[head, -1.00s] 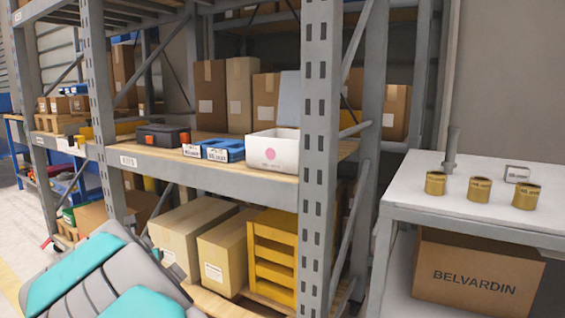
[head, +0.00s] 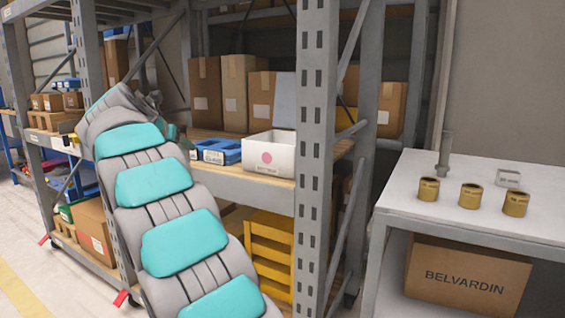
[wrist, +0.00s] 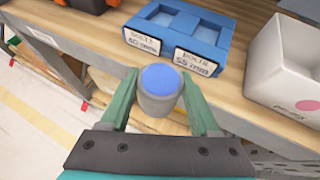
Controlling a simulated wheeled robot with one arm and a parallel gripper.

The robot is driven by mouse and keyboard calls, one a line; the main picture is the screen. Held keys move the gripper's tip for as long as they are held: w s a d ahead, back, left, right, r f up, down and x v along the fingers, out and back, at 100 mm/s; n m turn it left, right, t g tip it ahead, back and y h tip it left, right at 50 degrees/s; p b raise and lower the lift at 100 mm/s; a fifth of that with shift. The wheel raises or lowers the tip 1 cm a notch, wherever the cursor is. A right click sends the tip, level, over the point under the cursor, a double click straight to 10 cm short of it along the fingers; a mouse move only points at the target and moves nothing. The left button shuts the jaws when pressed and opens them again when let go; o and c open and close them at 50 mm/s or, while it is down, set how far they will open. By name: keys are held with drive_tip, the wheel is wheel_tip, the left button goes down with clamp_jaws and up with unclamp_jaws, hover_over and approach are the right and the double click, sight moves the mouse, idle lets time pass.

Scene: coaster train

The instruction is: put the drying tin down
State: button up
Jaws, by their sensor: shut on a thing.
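In the wrist view, my gripper (wrist: 159,82) is shut on a short grey tin with a blue top (wrist: 160,92). The tin sits between the two green fingers, in front of the shelf's wooden edge. A blue two-compartment bin (wrist: 180,32) with bolt labels lies just beyond it on the shelf (wrist: 85,45). In the head view my arm hides the tin and most of my gripper. Three gold tins, one of them here (head: 470,196), stand on the white table (head: 420,170) at the right.
A white box with a pink dot (wrist: 290,70) stands right of the blue bin. Brown cartons (head: 240,90) stand behind. A grey post (head: 316,150) rises between shelf and table. A small pale block (head: 508,178) and a grey upright object (head: 445,155) are on the table.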

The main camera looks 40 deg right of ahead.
drive_tip(key=s+d+r+m+g+h+p, duration=0.1)
drive_tip(key=s+d+r+m+g+h, duration=0.15)
drive_tip(key=d+r, duration=0.4)
wheel_tip(320, 180, up, 5)
drive_tip(key=m+g+p, duration=0.2)
drive_tip(key=m+p, duration=0.1)
hover_over(272, 152)
drive_tip(key=w+d, duration=0.4)
drive_tip(key=d, duration=0.1)
drive_tip(key=shift+h, duration=0.35)
drive_tip(key=shift+s+a+f+b, duration=0.15)
drive_tip(key=shift+f+b, duration=0.4)
drive_tip(key=shift+f, duration=1.95)
drive_tip(key=shift+s+a+f+b, duration=0.15)
drive_tip(key=shift+f+b, duration=0.4)
drive_tip(key=shift+f, duration=2.05)
drive_tip(key=shift+f+p, duration=0.35)
drive_tip(key=shift+f, duration=0.2)
drive_tip(key=o, duration=1.4)
drive_tip(key=shift+o, duration=0.2)
drive_tip(key=shift+w+r, duration=0.1)
